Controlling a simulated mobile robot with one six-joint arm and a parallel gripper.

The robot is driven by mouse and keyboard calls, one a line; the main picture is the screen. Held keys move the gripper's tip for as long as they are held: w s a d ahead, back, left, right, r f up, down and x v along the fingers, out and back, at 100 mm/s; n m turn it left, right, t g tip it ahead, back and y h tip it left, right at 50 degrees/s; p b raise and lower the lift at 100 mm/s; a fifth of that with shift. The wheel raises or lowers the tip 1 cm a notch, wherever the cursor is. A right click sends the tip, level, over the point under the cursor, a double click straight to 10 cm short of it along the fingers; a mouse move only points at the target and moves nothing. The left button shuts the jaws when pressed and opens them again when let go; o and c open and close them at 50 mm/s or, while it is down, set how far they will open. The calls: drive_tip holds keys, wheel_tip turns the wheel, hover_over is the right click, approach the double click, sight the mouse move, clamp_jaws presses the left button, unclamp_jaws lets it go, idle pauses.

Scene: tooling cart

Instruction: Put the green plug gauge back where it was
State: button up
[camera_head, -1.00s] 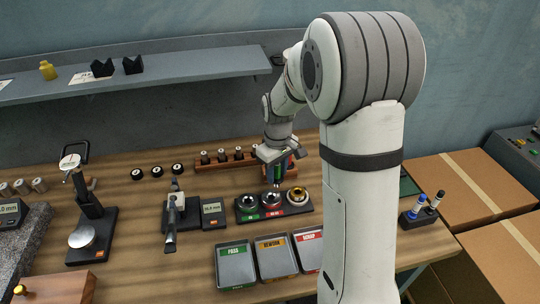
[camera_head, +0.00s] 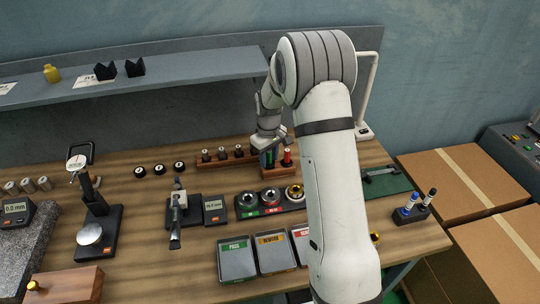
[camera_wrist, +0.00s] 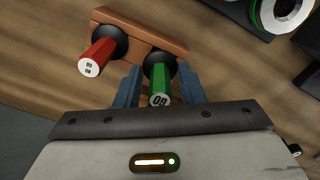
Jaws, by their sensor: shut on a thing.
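My gripper (camera_head: 268,152) is shut on the green plug gauge (camera_wrist: 160,82), with one blue-grey finger on each side of its handle in the wrist view. The green gauge is at the small wooden stand (camera_wrist: 113,15), its black collar over the stand's right part. It looks upright, but I cannot tell whether it is fully seated. The red plug gauge (camera_wrist: 97,57) stands in the same stand, left of the green one. In the head view the red gauge (camera_head: 287,158) is right of the green one (camera_head: 270,157), which my gripper partly covers.
A black base with several ring gauges (camera_head: 270,202) lies in front of the stand. A longer wooden rack (camera_head: 226,158) with small gauges is to the left. Trays (camera_head: 237,262) stand at the front. A green mat (camera_head: 388,184) is to the right.

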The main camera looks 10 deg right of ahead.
drive_tip(key=shift+f+b, duration=0.4)
drive_tip(key=shift+f, duration=0.05)
drive_tip(key=o, duration=1.1)
drive_tip(key=shift+r, duration=0.1)
drive_tip(key=shift+c, duration=0.2)
